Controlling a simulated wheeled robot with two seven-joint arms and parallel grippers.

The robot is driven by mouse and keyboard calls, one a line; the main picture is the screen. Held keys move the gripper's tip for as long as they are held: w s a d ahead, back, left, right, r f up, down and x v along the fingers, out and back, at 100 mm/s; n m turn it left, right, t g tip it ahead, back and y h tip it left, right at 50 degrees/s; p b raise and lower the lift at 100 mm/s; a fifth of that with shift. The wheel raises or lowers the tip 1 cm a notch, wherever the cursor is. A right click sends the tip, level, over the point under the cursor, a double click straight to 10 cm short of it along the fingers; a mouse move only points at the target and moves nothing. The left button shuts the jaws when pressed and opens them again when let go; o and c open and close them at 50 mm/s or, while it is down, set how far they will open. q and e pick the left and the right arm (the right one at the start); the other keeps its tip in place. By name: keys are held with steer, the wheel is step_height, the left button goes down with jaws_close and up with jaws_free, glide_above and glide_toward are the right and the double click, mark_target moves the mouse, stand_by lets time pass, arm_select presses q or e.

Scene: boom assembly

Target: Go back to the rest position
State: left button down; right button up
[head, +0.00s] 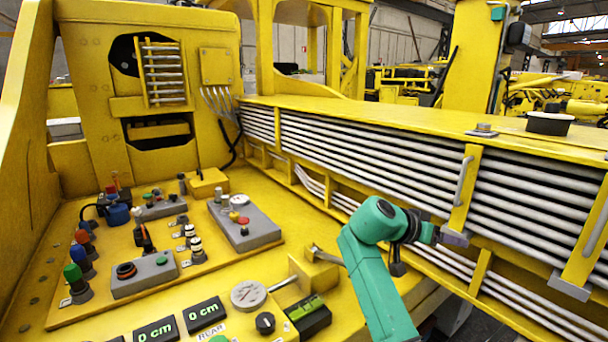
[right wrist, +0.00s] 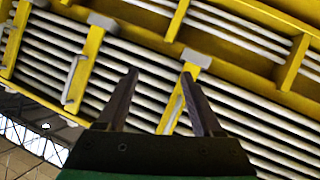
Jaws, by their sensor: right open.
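My right gripper (head: 437,235) is at the end of the green arm, beside the yellow boom (head: 400,118) and its long grey pipes (head: 360,158). It is close to the lower end of a yellow bracket (head: 462,190) with a grey handle. In the right wrist view the two dark fingers (right wrist: 160,76) are apart, with nothing held between them. A yellow bracket (right wrist: 174,105) shows between and behind them; I cannot tell whether they touch it. My left gripper is not in view.
A yellow control panel (head: 205,262) with knobs, joysticks and displays lies on the left. A lever (head: 328,256) on a yellow block stands close left of my right arm. Another bracket (head: 592,235) is at the right edge. Open space shows below the boom.

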steer(key=s+f+n+y, duration=0.35)
steer(key=s+f, duration=0.25)
steer(key=f, duration=0.6)
steer(key=s+f+n+y, duration=0.35)
steer(key=s+f, duration=0.25)
steer(key=f, duration=0.7)
steer(key=s+a+f+n+y, duration=0.2)
steer(key=s+a+n+y, duration=0.15)
steer(key=s, duration=0.45)
steer(key=s+a+f+n+y, duration=0.2)
steer(key=s+a+y, duration=0.15)
steer(key=s, duration=0.55)
step_height(320, 180, down, 28)
steer(key=s+g+h+b, duration=0.1)
steer(key=s+g+b, duration=0.1)
steer(key=b, duration=0.1)
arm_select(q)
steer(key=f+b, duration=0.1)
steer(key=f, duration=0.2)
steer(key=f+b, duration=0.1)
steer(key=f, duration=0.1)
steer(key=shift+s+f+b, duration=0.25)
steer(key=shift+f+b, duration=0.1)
arm_select(e)
steer(key=s+d+f+g, duration=0.1)
steer(key=s+d+f, duration=0.1)
steer(key=s+f, duration=1.3)
steer(key=shift+s+d+f, duration=0.15)
steer(key=shift+s+f, duration=0.15)
steer(key=shift+s, duration=0.35)
